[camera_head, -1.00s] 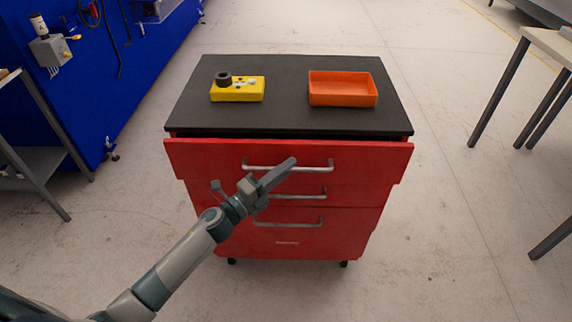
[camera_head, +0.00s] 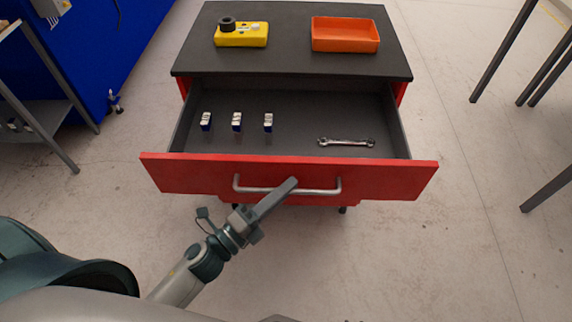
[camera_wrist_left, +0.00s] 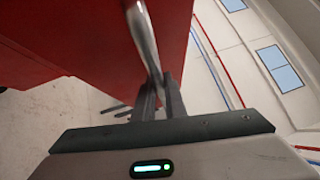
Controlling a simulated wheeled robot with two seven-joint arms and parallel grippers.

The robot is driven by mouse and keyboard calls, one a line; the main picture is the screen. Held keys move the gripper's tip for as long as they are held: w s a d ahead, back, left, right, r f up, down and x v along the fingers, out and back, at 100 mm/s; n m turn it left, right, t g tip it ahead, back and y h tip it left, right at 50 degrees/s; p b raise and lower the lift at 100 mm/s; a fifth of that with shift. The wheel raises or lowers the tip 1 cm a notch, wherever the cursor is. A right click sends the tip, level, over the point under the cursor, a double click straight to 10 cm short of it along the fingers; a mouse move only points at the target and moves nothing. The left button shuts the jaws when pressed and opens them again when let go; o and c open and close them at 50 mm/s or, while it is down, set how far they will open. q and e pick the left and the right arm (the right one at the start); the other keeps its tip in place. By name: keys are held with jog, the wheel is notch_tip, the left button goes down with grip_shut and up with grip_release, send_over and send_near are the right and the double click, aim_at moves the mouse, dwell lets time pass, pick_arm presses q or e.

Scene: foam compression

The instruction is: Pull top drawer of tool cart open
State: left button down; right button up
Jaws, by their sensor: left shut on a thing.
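The red tool cart's top drawer (camera_head: 385,180) stands well out from the cart, with its grey inside showing. Its silver handle (camera_head: 322,191) runs across the red front. My left gripper (camera_head: 290,184) is at the handle, near its middle, and is shut on it. In the left wrist view the handle (camera_wrist_left: 142,35) runs down between the two fingers (camera_wrist_left: 160,98). The fingers hide part of the handle. My right gripper is not in view.
In the drawer lie several small blue-and-white items (camera_head: 237,122) and a wrench (camera_head: 346,142). A yellow box (camera_head: 241,37) and an orange tray (camera_head: 345,36) rest on the black cart top (camera_head: 290,62). Table legs stand at the right.

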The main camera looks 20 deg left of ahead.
pick_arm(q)
jog(key=shift+s+d, duration=0.15)
jog(key=shift+s, duration=0.5)
jog(key=shift+s+d, duration=0.15)
jog(key=shift+s, duration=0.45)
jog(key=shift+s+d, duration=0.15)
jog(key=shift+s, duration=0.4)
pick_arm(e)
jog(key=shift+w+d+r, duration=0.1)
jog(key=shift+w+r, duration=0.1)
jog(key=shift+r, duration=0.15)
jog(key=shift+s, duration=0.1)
pick_arm(q)
jog(key=c, duration=2.1)
grip_release()
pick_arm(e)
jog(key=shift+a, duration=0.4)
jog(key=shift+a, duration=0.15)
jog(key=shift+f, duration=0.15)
